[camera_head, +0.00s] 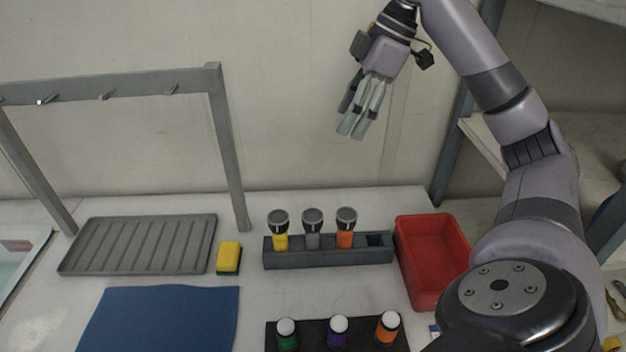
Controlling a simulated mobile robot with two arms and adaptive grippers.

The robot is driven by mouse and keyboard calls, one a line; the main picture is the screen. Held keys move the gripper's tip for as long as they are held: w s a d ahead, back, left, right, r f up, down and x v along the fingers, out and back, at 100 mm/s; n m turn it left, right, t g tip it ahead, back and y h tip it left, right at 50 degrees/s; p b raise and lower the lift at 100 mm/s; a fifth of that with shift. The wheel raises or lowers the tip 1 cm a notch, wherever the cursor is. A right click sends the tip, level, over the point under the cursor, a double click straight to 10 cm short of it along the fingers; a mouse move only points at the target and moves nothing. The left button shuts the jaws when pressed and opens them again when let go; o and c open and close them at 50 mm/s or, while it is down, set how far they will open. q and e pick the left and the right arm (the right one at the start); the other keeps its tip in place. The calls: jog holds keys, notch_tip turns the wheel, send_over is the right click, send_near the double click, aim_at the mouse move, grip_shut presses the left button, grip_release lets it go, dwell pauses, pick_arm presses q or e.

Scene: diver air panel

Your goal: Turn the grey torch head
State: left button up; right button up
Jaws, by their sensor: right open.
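The grey torch (312,240) stands upright in the grey rack (330,258), with its dark grey head (312,217) at the top. It is between a yellow torch (280,240) on the left and an orange torch (345,238) on the right. The lower parts of the torches are hidden in the rack. My right gripper (352,130) is open and empty, with its fingers pointing down, high above the rack and apart from the torches. My left gripper is not in view.
A red bin (432,262) stands right of the rack. A yellow-green sponge (228,258) and a ribbed grey tray (140,245) lie left. A hook frame (228,150) rises behind the tray. A blue mat (160,320) and a dark holder (312,340) with white-capped bottles are in front.

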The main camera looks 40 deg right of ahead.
notch_tip(320, 180, down, 10)
jog(key=b, duration=1.2)
send_near(313, 215)
jog(key=x, duration=1)
jog(key=shift+a+f, duration=0.1)
jog(key=shift+f, duration=0.05)
jog(key=c, duration=1.2)
